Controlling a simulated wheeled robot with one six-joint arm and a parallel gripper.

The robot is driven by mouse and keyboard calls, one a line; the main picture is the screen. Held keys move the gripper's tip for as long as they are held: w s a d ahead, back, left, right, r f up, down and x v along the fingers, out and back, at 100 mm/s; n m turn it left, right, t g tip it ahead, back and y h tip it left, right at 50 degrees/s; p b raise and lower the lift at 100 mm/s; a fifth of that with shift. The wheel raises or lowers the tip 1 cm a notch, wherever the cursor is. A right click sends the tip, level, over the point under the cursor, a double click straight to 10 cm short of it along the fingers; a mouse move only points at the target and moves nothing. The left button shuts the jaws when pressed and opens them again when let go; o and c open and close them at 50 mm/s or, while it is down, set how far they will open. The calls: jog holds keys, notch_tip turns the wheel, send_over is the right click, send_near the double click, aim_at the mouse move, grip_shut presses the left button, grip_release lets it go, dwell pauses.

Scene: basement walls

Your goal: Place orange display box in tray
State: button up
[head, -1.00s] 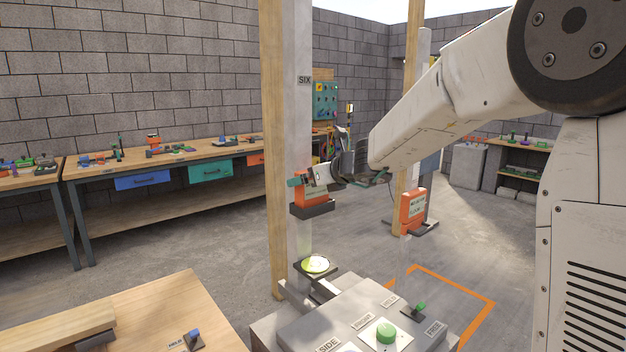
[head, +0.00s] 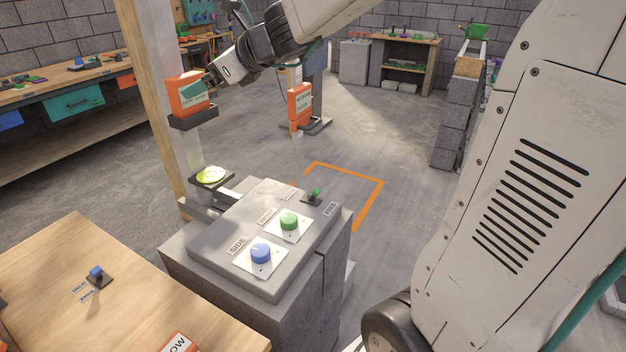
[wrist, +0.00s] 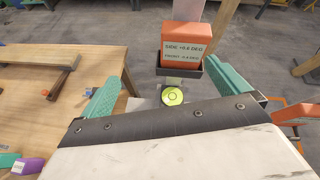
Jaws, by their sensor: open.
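The orange display box (head: 185,92) stands upright in a dark shallow tray (head: 190,120) fixed to the pale post. In the wrist view the box (wrist: 187,45) shows a text panel with side and front degree readings, and the tray rim (wrist: 181,75) runs below it. My gripper (head: 210,80) is at the right of the box in the head view. In the wrist view its two teal fingers are spread wide, with empty room between them (wrist: 168,75). The box lies ahead of them, and no finger visibly grips it.
A round yellow-green level (head: 211,176) sits below the tray. A grey console with a blue knob (head: 261,253) and green knob (head: 289,221) stands in front. A second orange box (head: 300,105) is on a stand behind. A wooden table (head: 75,285) is at left.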

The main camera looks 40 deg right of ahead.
jog(key=s+a+f+n+g, duration=0.25)
jog(key=s+a+n, duration=0.25)
jog(key=s+n, duration=0.45)
jog(key=s+d+f+n+g+h, duration=0.2)
jog(key=s+f+n, duration=0.1)
jog(key=s+n, duration=0.3)
jog(key=s+d+f+n+g+h, duration=0.2)
jog(key=s+n, duration=0.4)
jog(key=s, duration=0.4)
jog(key=s+d+f+n+g+h, duration=0.2)
jog(key=s+n, duration=0.4)
jog(key=s, duration=0.3)
notch_tip(320, 180, down, 3)
jog(key=shift+d+r+g, duration=0.2)
jog(key=shift+d+g, duration=0.1)
jog(key=shift+g, duration=0.55)
